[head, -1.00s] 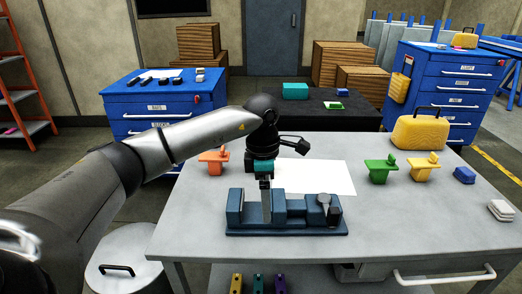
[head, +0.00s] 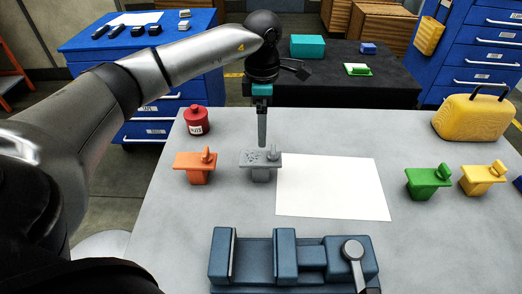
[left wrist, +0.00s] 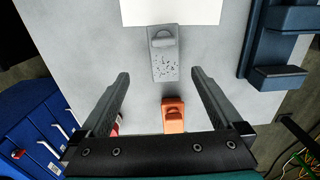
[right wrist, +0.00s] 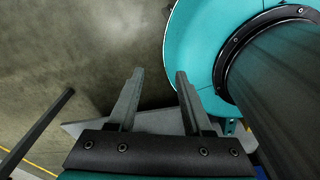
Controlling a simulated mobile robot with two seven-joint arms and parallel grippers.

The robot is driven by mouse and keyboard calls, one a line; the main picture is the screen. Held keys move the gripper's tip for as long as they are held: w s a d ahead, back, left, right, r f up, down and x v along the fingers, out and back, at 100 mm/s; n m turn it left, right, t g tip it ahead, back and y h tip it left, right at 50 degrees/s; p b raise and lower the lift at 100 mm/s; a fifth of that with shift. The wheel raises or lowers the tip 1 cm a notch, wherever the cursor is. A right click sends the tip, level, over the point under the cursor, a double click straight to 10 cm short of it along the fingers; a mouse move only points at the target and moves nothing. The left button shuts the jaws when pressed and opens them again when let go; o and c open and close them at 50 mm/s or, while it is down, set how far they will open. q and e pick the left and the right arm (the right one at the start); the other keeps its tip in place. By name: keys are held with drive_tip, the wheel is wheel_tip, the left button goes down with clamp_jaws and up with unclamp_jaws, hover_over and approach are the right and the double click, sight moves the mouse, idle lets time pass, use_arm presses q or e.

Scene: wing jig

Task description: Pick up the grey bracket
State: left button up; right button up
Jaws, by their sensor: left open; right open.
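The grey bracket (head: 261,165), with a speckled flat top and a small upright lug, stands on the table between the orange bracket and the white sheet. It also shows in the left wrist view (left wrist: 164,66). My left gripper (head: 262,143) points down just above or behind the grey bracket; the head view does not settle the gap. In the left wrist view its fingers (left wrist: 160,74) are open and empty, with the bracket ahead between their tips. My right gripper (right wrist: 154,74) is open and empty beside my own body, away from the table.
An orange bracket (head: 195,166) and a red can (head: 196,121) stand left of the grey bracket. A white sheet (head: 333,187) lies right of it. A blue vise fixture (head: 255,258) is nearer. Green (head: 427,182) and yellow (head: 482,178) brackets stand at the right.

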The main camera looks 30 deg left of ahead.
sight(262, 156)
use_arm(q)
drive_tip(key=f, duration=0.4)
drive_tip(key=f+b, duration=0.1)
drive_tip(key=f, duration=0.4)
drive_tip(key=shift+s+d+f, duration=0.1)
drive_tip(key=shift+s, duration=0.1)
drive_tip(key=shift+f+b, duration=0.3)
drive_tip(key=shift+f, duration=0.3)
drive_tip(key=f, duration=0.4)
drive_tip(key=shift+s+f+b, duration=0.25)
drive_tip(key=shift+f+b, duration=0.05)
drive_tip(key=shift+b, duration=0.1)
use_arm(e)
drive_tip(key=shift+s+d+f, duration=0.1)
drive_tip(key=shift+d+f, duration=0.1)
drive_tip(key=shift+f, duration=0.4)
drive_tip(key=shift+s+d+f, duration=0.1)
drive_tip(key=shift+d+f, duration=0.05)
drive_tip(key=shift+f, duration=0.45)
use_arm(q)
drive_tip(key=shift+c, duration=0.2)
drive_tip(key=shift+r, duration=0.15)
clamp_jaws()
